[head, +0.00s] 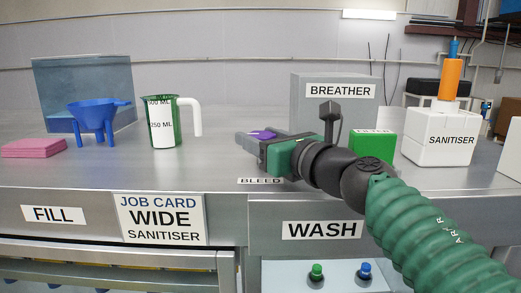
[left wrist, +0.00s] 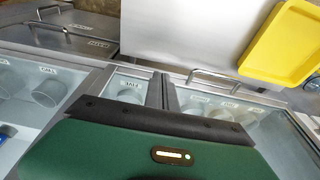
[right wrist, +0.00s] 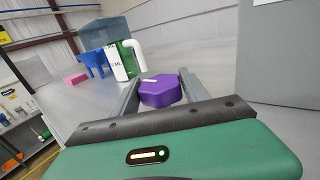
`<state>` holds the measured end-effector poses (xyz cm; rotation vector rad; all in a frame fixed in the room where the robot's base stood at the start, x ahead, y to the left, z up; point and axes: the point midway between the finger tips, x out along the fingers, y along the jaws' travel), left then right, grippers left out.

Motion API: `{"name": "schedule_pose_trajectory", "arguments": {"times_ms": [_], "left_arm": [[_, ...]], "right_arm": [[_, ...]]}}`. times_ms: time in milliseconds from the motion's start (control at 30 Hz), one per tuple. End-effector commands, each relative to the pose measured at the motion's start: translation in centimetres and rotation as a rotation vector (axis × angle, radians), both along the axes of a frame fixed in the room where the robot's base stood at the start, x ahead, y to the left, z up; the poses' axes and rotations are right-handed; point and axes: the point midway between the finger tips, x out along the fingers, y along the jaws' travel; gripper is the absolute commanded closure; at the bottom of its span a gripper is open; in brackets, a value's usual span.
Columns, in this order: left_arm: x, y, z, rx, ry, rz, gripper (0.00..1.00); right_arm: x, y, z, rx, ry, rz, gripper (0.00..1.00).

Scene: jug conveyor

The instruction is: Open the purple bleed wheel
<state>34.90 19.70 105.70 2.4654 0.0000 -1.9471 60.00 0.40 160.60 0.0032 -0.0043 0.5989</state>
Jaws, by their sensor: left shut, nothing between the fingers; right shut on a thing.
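The purple bleed wheel (right wrist: 160,91) is a faceted knob, with a small white mark by its top edge in the right wrist view. In the head view only part of it (head: 262,134) shows, above the fingers at the BLEED label (head: 261,181). My right gripper (head: 252,139) reaches in from the right and is shut on the wheel, one finger on each side (right wrist: 158,77). My left gripper (left wrist: 161,77) is shut and empty in the left wrist view, away from the wheel; it is not in the head view.
The grey BREATHER box (head: 315,97), green filter block (head: 372,146) and white SANITISER jug (head: 440,138) stand near my right arm. A green measuring jug (head: 163,135), blue funnel (head: 97,112) and pink pad (head: 34,148) stand left. A yellow tray (left wrist: 282,45) shows in the left wrist view.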

Motion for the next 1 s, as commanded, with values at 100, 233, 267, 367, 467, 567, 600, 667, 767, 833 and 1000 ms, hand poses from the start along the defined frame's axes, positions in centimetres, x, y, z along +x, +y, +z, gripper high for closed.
{"name": "schedule_pose_trajectory", "arguments": {"times_ms": [100, 233, 267, 367, 467, 567, 600, 667, 767, 833, 1000], "left_arm": [[0.01, 0.00, -0.59, 0.000, 0.000, 0.000, 1.00], [0.01, 0.00, -0.75, 0.000, 0.000, 0.000, 1.00], [0.01, 0.00, -0.78, 0.000, 0.000, 0.000, 1.00], [0.01, 0.00, -0.81, 0.000, 0.000, 0.000, 1.00], [0.01, 0.00, -0.81, 0.000, 0.000, 0.000, 1.00], [0.02, 0.00, -0.80, 0.000, 0.000, 0.000, 1.00], [0.01, 0.00, -0.79, 0.000, 0.000, 0.000, 1.00], [0.00, 0.00, -0.79, 0.000, 0.000, 0.000, 1.00], [0.00, 0.00, -0.79, 0.000, 0.000, 0.000, 1.00], [0.00, 0.00, -0.79, 0.000, 0.000, 0.000, 1.00], [0.01, 0.00, -0.77, 0.000, 0.000, 0.000, 1.00]], "right_arm": [[0.24, 0.18, -0.95, -0.006, 0.013, 0.058, 0.87], [0.12, 0.23, -0.80, -0.007, 0.011, 0.101, 0.86], [0.10, 0.23, -0.78, -0.007, 0.011, 0.107, 0.86], [0.05, 0.23, -0.72, -0.007, 0.009, 0.122, 0.86], [0.00, 0.25, -0.64, -0.007, 0.009, 0.128, 0.86], [-0.02, 0.27, -0.58, -0.007, 0.008, 0.129, 0.86], [-0.03, 0.27, -0.57, -0.007, 0.008, 0.129, 0.86], [-0.03, 0.27, -0.54, -0.007, 0.007, 0.129, 0.86], [-0.05, 0.27, -0.50, -0.007, 0.007, 0.128, 0.44], [-0.06, 0.26, -0.47, -0.006, 0.006, 0.128, 0.35], [-0.10, 0.24, -0.30, -0.005, 0.003, 0.127, 0.25]]}}
